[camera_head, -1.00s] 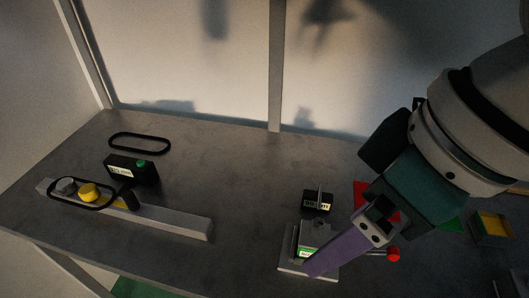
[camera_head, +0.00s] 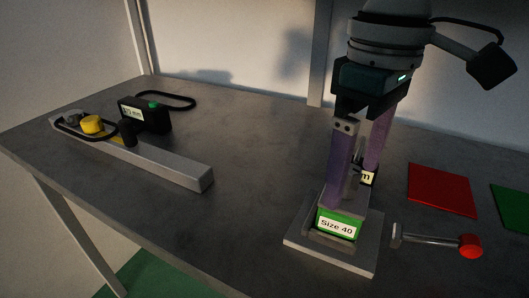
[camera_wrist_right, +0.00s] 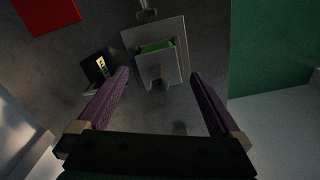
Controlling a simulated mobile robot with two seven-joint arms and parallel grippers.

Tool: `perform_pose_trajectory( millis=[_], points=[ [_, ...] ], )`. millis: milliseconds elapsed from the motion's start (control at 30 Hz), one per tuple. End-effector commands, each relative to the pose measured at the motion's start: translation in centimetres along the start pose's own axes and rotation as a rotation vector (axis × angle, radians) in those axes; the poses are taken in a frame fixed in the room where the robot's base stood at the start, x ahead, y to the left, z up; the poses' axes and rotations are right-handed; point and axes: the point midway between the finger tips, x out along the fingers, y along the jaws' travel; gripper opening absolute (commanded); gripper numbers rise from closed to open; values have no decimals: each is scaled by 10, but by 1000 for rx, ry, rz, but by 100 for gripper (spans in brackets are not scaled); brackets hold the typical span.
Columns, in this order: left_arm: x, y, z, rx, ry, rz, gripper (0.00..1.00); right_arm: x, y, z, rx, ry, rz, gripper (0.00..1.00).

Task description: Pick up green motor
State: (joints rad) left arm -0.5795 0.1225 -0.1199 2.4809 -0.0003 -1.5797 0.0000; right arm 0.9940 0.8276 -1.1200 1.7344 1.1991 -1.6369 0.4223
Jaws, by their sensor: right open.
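The green motor (camera_head: 338,226) is a block with a green face marked "Size 40" and a grey upper part. It sits on a square grey base at the front right of the bench. Its green part also shows in the right wrist view (camera_wrist_right: 157,46), partly covered by grey parts. My right gripper (camera_head: 352,186) points down over it, open, with its purple fingers apart. In the right wrist view, the gripper (camera_wrist_right: 160,73) has a finger on each side of the motor, with nothing held. I cannot tell whether a finger touches it. My left gripper is not in view.
A red-knobbed lever (camera_head: 470,245) sticks out right of the base. A black labelled block (camera_wrist_right: 101,70) stands close by a finger. Red (camera_head: 441,190) and green (camera_head: 512,207) mats lie right. A grey rail (camera_head: 175,168) with a yellow pulley lies left; the bench middle is clear.

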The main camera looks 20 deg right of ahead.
Motion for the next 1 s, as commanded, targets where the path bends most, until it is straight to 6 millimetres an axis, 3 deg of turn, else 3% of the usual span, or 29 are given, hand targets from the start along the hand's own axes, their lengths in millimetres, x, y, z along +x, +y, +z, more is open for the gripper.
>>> perform_pose_trajectory(
  millis=[400, 667, 1000],
  points=[
    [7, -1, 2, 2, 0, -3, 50, 54, 0, -2, -2, 0, 0, 100],
    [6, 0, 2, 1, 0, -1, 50, 57, 0, -3, -3, 3, 1, 100],
    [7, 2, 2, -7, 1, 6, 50, 57, 0, -3, -3, 3, 1, 64]
  ],
)
